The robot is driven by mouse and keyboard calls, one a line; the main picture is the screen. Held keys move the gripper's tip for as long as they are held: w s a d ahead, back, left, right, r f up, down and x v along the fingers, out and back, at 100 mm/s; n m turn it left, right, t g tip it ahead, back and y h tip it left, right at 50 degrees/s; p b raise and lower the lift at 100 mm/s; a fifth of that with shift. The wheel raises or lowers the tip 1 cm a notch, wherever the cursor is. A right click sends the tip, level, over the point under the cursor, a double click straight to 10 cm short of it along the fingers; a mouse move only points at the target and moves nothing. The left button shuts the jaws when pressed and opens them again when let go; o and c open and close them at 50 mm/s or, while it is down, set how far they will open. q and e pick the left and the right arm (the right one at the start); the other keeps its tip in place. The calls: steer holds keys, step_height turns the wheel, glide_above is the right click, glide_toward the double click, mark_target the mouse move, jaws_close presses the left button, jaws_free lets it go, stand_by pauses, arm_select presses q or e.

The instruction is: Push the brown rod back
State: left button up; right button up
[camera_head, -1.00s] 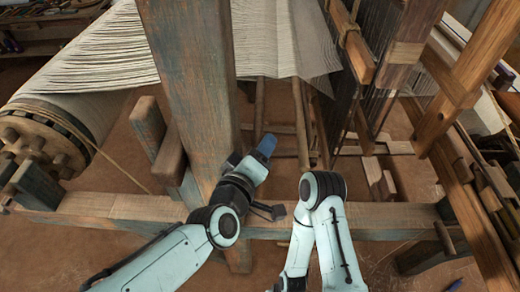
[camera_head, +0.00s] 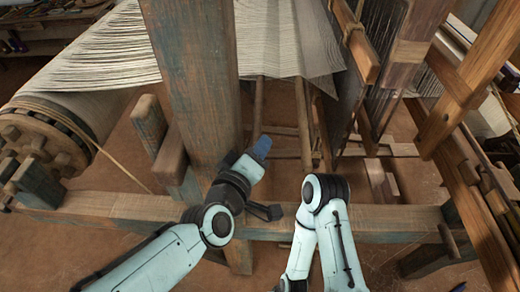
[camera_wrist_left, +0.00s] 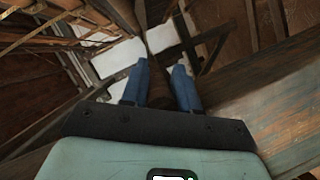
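A narrow brown rod (camera_head: 258,108) runs down beside the thick wooden post in the head view. My left gripper (camera_head: 262,148), with blue fingers, is at the rod's near lower end. In the left wrist view, a dark brown piece that looks like the rod (camera_wrist_left: 160,88) lies between the two blue fingers of my left gripper (camera_wrist_left: 161,82). The fingers stand apart on either side of it. I cannot tell whether they press on it. My right arm is folded in the middle of the head view, and its gripper is out of view.
The thick wooden post (camera_head: 192,90) stands close to the left of my left gripper. A horizontal beam (camera_head: 370,218) crosses in front. A second long rod (camera_head: 303,115) runs to the right. The cloth roll (camera_head: 50,135) is at the left, and loom frames fill the right.

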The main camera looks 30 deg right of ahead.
arm_select(q)
steer(key=shift+o, duration=1.1)
steer(key=shift+w+a, duration=0.15)
steer(key=shift+a, duration=0.05)
